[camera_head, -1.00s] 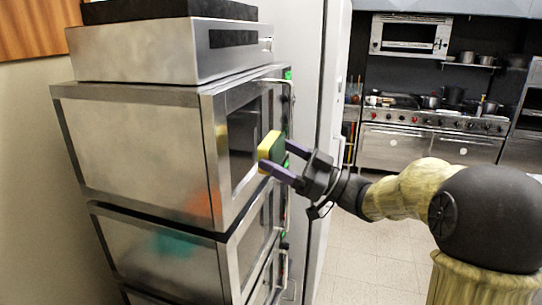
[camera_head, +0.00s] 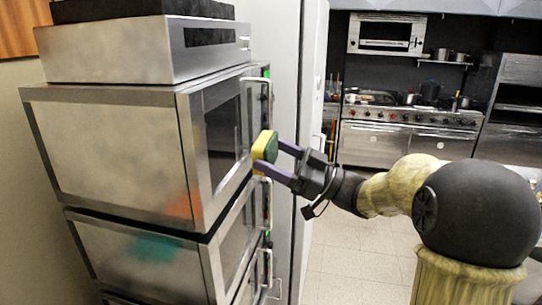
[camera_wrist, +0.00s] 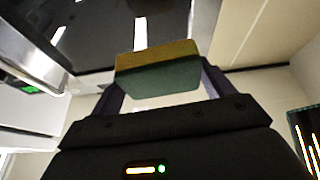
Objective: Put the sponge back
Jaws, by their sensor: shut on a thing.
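The sponge (camera_head: 265,147) is a small block, yellow on one side and dark green on the other. My gripper (camera_head: 278,162) is shut on the sponge, with its purple fingers on either side of it. The sponge is held in front of the stacked steel ovens, near the door of the upper one. In the wrist view the sponge (camera_wrist: 157,68) sits between the fingertips, yellow edge up and green face toward the camera. The place where the sponge belongs cannot be made out.
The steel oven stack (camera_head: 110,150) with glass doors and bar handles fills the left. A tall pale cabinet (camera_head: 285,110) stands right beside it. A stove range (camera_head: 410,125) with pots is at the back. The tiled floor (camera_head: 370,250) between is clear.

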